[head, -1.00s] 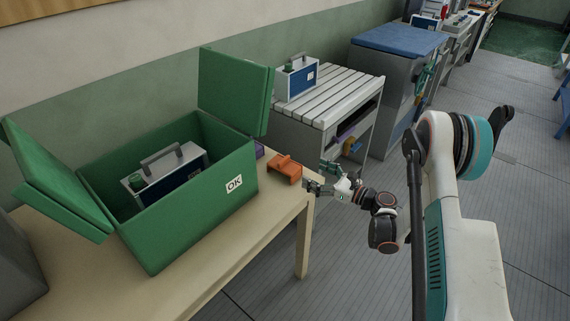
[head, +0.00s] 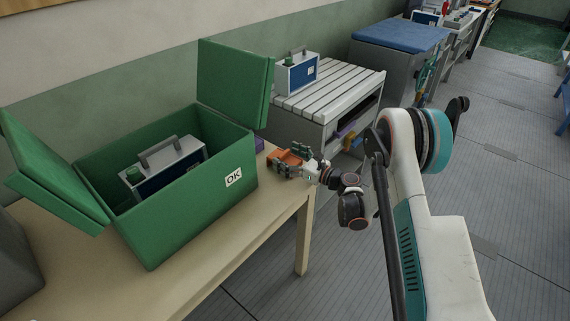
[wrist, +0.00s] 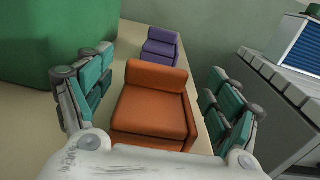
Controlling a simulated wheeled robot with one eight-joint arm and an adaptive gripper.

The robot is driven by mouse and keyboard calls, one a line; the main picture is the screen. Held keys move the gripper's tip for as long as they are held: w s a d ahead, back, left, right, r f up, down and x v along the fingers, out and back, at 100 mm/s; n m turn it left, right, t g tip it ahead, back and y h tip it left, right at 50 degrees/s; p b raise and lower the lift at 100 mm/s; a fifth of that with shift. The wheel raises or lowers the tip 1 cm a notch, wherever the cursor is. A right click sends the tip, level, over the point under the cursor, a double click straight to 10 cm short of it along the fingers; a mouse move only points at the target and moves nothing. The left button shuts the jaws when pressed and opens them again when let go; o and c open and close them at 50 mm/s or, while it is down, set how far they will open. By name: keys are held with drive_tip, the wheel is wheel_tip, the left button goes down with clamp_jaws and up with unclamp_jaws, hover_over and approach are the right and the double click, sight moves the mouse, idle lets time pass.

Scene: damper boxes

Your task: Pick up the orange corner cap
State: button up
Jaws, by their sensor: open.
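The orange corner cap (wrist: 152,104) lies on the tan table near its right end. It sits between the two open fingers of my gripper (wrist: 155,100) in the wrist view, with a gap on each side. In the head view my gripper (head: 291,160) is at the table's right edge and partly covers the orange corner cap (head: 284,156). The gripper is open and holds nothing. Whether a finger touches the cap cannot be told.
A purple corner cap (wrist: 161,47) lies just behind the orange one. A large open green box (head: 200,213) marked OK, with a damper unit inside, stands to the left on the table (head: 225,262). A grey slatted bench (head: 325,95) stands behind right.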

drive_tip(key=shift+w+a, duration=0.2)
drive_tip(key=shift+a, duration=0.15)
drive_tip(key=c, duration=1.2)
drive_tip(key=shift+r, duration=0.1)
